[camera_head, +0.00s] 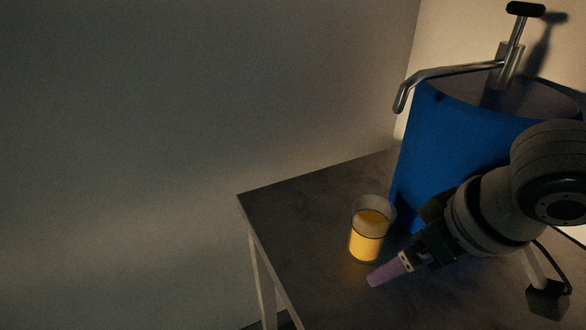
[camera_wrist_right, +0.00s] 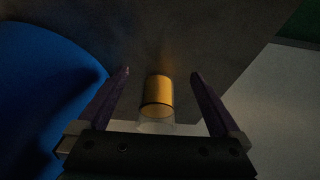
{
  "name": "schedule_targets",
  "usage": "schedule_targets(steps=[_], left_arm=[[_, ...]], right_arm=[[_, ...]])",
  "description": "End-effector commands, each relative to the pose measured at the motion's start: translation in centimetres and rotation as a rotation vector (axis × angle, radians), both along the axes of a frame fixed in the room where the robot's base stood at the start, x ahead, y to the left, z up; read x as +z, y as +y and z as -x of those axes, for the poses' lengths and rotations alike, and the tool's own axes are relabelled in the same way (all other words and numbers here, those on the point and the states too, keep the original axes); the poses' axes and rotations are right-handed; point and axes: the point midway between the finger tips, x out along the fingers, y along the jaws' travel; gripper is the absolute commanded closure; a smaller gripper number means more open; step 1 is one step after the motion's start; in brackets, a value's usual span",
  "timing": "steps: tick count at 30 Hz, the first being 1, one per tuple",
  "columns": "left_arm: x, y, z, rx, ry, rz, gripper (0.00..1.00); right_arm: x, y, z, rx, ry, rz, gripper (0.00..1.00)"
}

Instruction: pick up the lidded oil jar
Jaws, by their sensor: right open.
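The oil jar (camera_head: 367,243) is a clear cylinder with glowing yellow-orange oil in its lower part. It stands upright on the dark bench top near the blue vessel; I cannot clearly make out its lid. My right gripper (camera_head: 380,262) is low at the jar's right side, with one purple finger showing in front of the jar and the other hidden. In the right wrist view the jar (camera_wrist_right: 157,92) lies between the two open fingers of my right gripper (camera_wrist_right: 161,74), with a gap on each side. My left gripper is not in view.
A large blue vessel (camera_head: 430,140) with a metal spout (camera_head: 440,72) and black-handled pump stands right behind the jar, close to my right arm. The bench top (camera_head: 290,210) is clear to the jar's left, and its left edge is near.

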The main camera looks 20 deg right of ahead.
Motion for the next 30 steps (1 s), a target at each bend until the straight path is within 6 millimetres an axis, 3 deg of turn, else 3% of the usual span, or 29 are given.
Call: schedule_targets(steps=[3, 10, 17, 21, 28, 30], left_arm=[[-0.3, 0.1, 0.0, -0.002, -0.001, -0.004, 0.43], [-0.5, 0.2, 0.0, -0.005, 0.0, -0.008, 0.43], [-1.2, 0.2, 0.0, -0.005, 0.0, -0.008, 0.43], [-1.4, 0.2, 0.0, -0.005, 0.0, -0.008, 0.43], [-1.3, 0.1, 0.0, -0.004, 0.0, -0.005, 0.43], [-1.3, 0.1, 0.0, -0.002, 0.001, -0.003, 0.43]], right_arm=[[0.0, 0.2, -1.8, 0.0, -0.001, 0.0, 0.0], [0.0, 0.3, -3.5, 0.001, -0.001, 0.0, 0.0], [0.0, 0.7, -7.2, 0.001, -0.002, -0.002, 0.0], [-1.0, 0.7, -7.5, 0.002, 0.003, 0.0, 0.0], [-1.1, 0.7, -7.6, 0.003, 0.001, 0.0, 0.0], [-1.1, 0.7, -7.6, 0.003, 0.001, 0.0, 0.07]])
